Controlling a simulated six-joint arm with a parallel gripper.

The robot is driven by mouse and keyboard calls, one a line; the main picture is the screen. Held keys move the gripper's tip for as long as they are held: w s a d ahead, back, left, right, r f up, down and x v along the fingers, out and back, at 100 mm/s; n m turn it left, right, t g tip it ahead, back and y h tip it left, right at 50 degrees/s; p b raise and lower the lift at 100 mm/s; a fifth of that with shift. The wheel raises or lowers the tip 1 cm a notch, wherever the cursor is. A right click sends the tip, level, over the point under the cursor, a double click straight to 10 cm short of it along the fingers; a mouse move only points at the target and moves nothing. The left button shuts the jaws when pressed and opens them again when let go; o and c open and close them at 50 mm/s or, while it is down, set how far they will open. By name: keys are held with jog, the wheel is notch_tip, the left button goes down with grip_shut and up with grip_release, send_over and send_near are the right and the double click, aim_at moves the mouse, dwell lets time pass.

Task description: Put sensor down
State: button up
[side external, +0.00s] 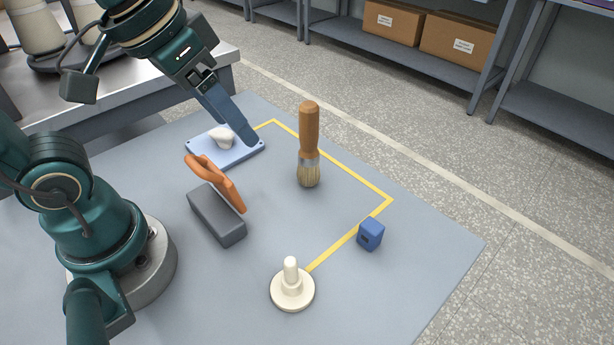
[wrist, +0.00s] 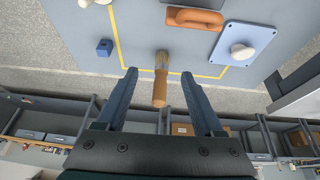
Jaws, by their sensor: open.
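The small blue block with a dark opening in one face (side external: 370,234), which I take to be the sensor, sits on the grey table at the yellow line's right corner. In the wrist view it is the blue block (wrist: 104,47) at the upper left. My gripper (side external: 249,138) is open and empty, raised over the back of the table and well to the left of the block. In the wrist view the open fingers (wrist: 159,73) lie either side of a wooden-handled brush (wrist: 160,88) without closing on it; the side view shows a gap to it.
The brush (side external: 308,140) stands upright. A blue plate with a white knob (side external: 245,151), a grey block (side external: 216,214) with an orange handle (side external: 217,180) and a cream flanged peg (side external: 291,288) stand on the table. A yellow line (side external: 340,163) outlines a mostly clear area.

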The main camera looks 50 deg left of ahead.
jog(key=shift+t, duration=0.4)
jog(key=shift+s+a+f, duration=0.4)
jog(key=shift+s+f, duration=0.25)
jog(key=shift+s, duration=0.1)
jog(key=shift+s+a+f, duration=0.35)
jog(key=shift+s+f, duration=0.3)
jog(key=shift+s, duration=0.1)
